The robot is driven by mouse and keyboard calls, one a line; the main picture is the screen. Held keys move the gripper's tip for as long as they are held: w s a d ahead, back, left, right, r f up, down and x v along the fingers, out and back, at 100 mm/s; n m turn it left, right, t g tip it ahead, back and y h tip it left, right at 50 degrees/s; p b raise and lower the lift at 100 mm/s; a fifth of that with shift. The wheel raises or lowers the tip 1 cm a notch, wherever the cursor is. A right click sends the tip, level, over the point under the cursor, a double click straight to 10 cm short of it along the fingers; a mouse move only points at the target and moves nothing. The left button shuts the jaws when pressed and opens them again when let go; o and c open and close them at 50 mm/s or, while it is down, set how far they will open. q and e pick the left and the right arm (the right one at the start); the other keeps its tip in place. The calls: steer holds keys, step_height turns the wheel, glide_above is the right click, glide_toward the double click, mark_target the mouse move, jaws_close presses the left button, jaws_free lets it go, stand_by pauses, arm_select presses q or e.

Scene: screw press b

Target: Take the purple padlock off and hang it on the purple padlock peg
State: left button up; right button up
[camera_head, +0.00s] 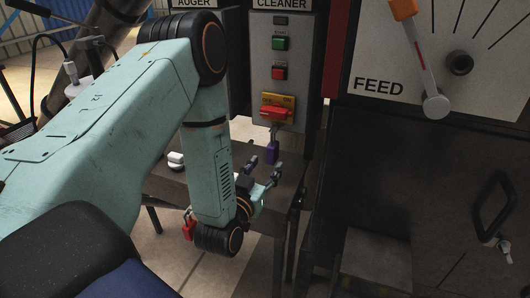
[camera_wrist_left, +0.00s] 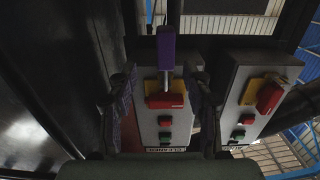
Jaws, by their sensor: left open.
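The purple padlock (camera_head: 271,153) hangs by its shackle below the red switch handle (camera_head: 274,112) on the yellow plate of the CLEANER panel. In the left wrist view, which shows the panel upside down, the purple padlock (camera_wrist_left: 167,48) is above the red handle (camera_wrist_left: 165,101). My left gripper (camera_head: 264,172) is open just below and in front of the padlock. In the left wrist view its fingers (camera_wrist_left: 163,90) stand on either side of the handle and padlock line, apart from the padlock. I cannot make out the purple padlock peg. My right gripper is not in view.
A second panel with a red handle (camera_wrist_left: 269,97) stands beside the CLEANER panel. A red object (camera_head: 188,228), perhaps a padlock, is left of my wrist. The FEED panel (camera_head: 400,60) with its lever and a dark cabinet (camera_head: 420,190) are at right.

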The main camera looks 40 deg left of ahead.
mark_target(270, 151)
arm_select(q)
steer(key=shift+w+a+r, duration=0.2)
steer(key=shift+a+r, duration=0.05)
steer(key=shift+r, duration=0.2)
steer(key=shift+w+a, duration=0.2)
steer(key=shift+w, duration=0.05)
steer(key=shift+b+x, duration=0.4)
steer(key=shift+x, duration=3.05)
steer(key=shift+r, duration=0.15)
steer(key=shift+c, duration=0.6)
jaws_close()
